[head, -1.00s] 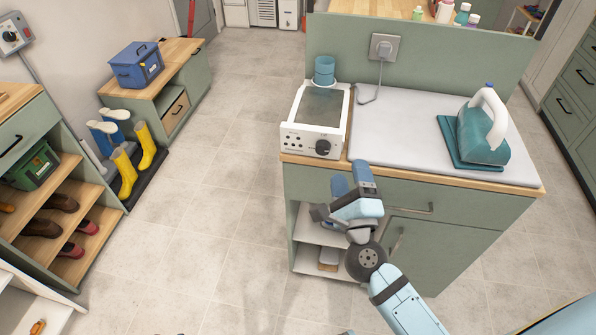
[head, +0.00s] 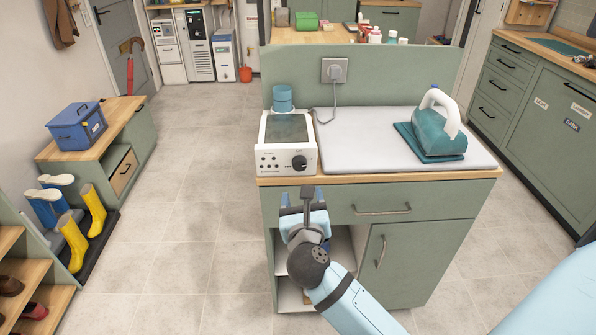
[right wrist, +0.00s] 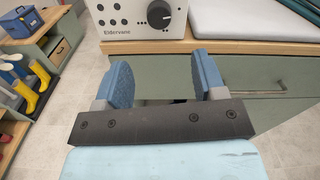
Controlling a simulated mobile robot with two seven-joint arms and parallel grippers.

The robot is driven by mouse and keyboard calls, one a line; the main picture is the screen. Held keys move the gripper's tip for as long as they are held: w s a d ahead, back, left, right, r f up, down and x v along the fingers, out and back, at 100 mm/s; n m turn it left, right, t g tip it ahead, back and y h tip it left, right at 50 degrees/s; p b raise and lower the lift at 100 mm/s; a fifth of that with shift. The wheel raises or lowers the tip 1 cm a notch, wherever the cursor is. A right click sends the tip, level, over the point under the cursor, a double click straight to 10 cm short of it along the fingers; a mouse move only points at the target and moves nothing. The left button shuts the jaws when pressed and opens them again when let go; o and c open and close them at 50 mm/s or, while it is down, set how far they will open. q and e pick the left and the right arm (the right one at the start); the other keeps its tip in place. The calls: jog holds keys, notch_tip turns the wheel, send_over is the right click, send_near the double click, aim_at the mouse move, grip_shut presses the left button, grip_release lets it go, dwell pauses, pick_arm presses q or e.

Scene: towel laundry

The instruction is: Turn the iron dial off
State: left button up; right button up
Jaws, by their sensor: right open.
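The iron station (head: 287,143) is a white box with a front panel and stands at the left end of the green cabinet's top. Its black dial (head: 299,162) is on the right of that panel; the dial also shows in the right wrist view (right wrist: 159,13). The teal iron (head: 437,128) with a white handle rests on a teal pad at the right. My right gripper (head: 303,194) is open and empty, in front of the cabinet just below the station. In the right wrist view its blue fingers (right wrist: 165,80) are apart, below the dial. My left gripper is not in view.
The green cabinet (head: 440,215) has a wooden edge, a drawer handle and open shelves near my right arm. A wall socket (head: 334,70) holds a grey cord. Boots (head: 92,208) and a blue box (head: 76,126) stand at left. The floor between is clear.

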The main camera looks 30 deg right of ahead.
aim_at(300, 167)
jog(key=x, duration=1)
jog(key=shift+w+d, duration=0.15)
jog(key=shift+w, duration=0.15)
jog(key=c, duration=0.9)
